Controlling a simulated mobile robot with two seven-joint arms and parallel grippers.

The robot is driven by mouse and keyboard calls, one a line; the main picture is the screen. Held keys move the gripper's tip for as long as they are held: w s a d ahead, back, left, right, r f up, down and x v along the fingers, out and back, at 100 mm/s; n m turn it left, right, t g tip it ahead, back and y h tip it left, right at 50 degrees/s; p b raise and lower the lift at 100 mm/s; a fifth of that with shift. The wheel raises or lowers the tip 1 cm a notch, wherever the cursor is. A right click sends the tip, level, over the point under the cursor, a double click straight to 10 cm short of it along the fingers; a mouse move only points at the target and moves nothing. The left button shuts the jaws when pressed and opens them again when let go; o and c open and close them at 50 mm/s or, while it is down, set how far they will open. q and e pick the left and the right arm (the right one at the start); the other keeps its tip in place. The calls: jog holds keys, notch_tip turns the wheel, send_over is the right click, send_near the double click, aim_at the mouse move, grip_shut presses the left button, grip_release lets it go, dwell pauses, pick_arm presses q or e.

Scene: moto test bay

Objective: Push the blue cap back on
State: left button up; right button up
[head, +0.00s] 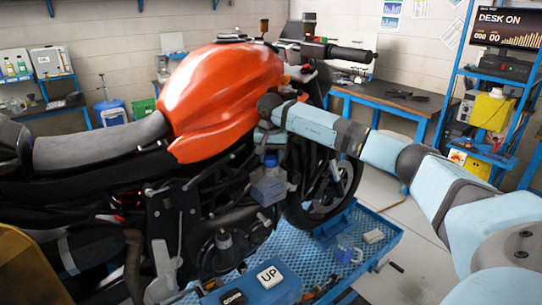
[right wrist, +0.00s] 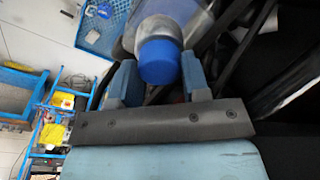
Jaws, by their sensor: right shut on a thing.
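The blue cap (head: 270,160) sits at the top of a translucent grey-blue bottle (head: 268,189) beside the motorcycle's engine, below the orange tank. My right gripper (head: 270,143) points down from above and is shut on the cap. In the right wrist view the cap (right wrist: 160,61) is between the two blue fingers of my right gripper (right wrist: 159,82). The bottle (right wrist: 163,22) shows directly beyond it. The cap is in line with the bottle; whether it is fully seated I cannot tell. My left gripper is not in view.
The orange motorcycle (head: 222,92) stands over a blue lift platform (head: 315,262). A blue jug (head: 345,252) and a small white box (head: 373,237) are on the platform. An UP/DOWN control box (head: 265,284) is in front. A workbench (head: 395,97) and blue shelf stand behind.

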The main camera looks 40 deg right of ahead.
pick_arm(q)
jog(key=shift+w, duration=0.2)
pick_arm(e)
jog(key=o, duration=0.9)
jog(key=shift+c, duration=0.2)
jog(key=o, duration=0.6)
jog(key=shift+c, duration=0.2)
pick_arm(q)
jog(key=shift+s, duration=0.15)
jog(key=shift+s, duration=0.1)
